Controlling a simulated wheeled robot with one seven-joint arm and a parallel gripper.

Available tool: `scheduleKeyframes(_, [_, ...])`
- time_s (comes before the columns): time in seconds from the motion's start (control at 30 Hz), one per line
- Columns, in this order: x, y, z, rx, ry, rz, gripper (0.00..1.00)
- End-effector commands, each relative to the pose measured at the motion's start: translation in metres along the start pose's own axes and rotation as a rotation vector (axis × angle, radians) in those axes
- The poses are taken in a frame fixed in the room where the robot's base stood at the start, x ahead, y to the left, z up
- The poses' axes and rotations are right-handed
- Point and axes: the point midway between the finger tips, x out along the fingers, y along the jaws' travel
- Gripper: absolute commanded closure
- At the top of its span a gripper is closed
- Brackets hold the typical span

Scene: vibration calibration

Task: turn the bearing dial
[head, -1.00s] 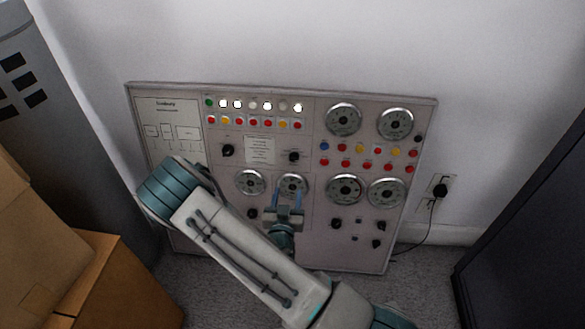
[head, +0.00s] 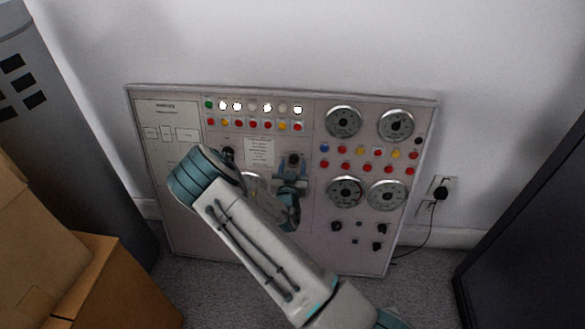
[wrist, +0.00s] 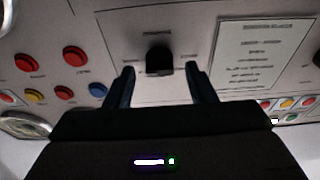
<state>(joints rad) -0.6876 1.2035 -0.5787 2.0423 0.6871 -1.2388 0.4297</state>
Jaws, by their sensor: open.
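A grey control panel (head: 300,230) leans against the wall. A black dial (head: 294,158) sits on it, right of a white label sheet; the wrist view shows this dial (wrist: 159,59) close up at the upper middle, its lettering too blurred to read. My gripper (head: 291,172) is open and empty in front of the panel, just below the dial. In the wrist view my gripper (wrist: 161,72) has one finger on either side of the dial, apart from it. I cannot tell whether the tips reach the dial's depth. Another black dial (head: 228,152) is partly hidden by my arm.
Red, yellow and blue buttons (wrist: 76,55) are left of the fingers in the wrist view. Cardboard boxes (head: 120,285) stand at left, a dark cabinet (head: 535,240) at right. A plug and cable (head: 440,192) hang beside the panel.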

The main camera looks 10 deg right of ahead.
Motion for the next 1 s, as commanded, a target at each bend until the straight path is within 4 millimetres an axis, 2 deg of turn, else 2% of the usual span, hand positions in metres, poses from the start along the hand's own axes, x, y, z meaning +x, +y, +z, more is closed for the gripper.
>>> scheduleKeyframes(0.1, [-0.0002,0.0000,0.0001,0.000,0.000,0.000,0.50])
scheduleKeyframes(0.27, [-0.0004,-0.0001,0.0001,0.000,0.000,0.000,0.94])
scheduleKeyframes(0.67, [-0.0006,0.0002,0.0009,-0.053,0.000,-0.011,0.94])
scheduleKeyframes(1.0, [-0.0009,0.0012,0.0016,-0.288,0.000,-0.060,0.94])
